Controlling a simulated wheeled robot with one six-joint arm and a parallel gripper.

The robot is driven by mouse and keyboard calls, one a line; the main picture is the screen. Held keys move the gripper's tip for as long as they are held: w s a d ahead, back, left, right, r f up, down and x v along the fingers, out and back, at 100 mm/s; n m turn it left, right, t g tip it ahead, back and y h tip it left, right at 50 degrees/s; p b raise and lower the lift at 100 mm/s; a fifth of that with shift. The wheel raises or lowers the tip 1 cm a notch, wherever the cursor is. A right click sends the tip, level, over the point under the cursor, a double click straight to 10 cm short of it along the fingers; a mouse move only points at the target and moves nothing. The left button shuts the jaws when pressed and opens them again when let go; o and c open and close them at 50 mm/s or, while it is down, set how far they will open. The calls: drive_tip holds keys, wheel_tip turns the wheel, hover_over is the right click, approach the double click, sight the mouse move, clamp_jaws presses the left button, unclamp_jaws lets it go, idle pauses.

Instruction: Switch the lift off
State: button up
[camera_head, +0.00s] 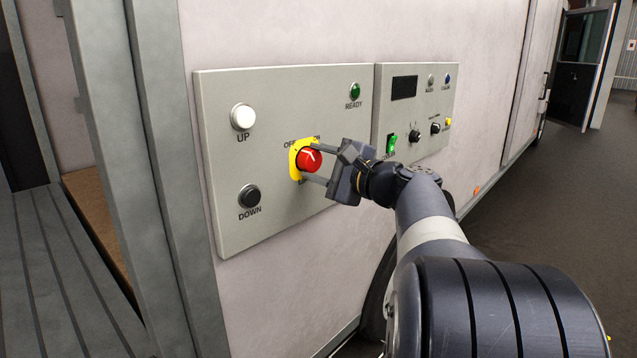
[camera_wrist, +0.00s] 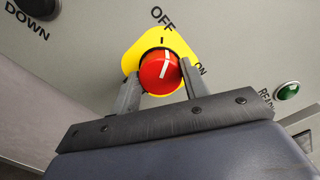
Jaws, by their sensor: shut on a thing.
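The red rotary knob (camera_head: 309,160) sits on a yellow plate (camera_head: 294,158) on the grey lift panel (camera_head: 225,150). The plate has OFF and ON labels. In the wrist view the red knob (camera_wrist: 160,72) has a white line on its face. The line's upper end points near the tick under OFF, slightly to the ON side. My gripper (camera_head: 312,164) is shut on the knob, with one finger on each side. In the wrist view my gripper's fingers (camera_wrist: 160,92) flank the knob, and the finger ends are partly hidden behind it.
The panel also has a white UP button (camera_head: 243,117), a black DOWN button (camera_head: 249,196) and a green READY light (camera_head: 355,91). A second panel with a green switch (camera_head: 391,144) is close to the right of my gripper. The floor (camera_head: 530,220) at right is clear.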

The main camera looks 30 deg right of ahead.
drive_tip(key=shift+f+n+b, duration=0.15)
drive_tip(key=shift+n+b, duration=1.05)
drive_tip(key=shift+b, duration=0.15)
drive_tip(key=shift+n, duration=0.3)
drive_tip(key=o, duration=1)
drive_tip(key=shift+s, duration=0.1)
drive_tip(key=v, duration=1)
drive_tip(key=shift+s, duration=0.3)
drive_tip(key=shift+w, duration=0.15)
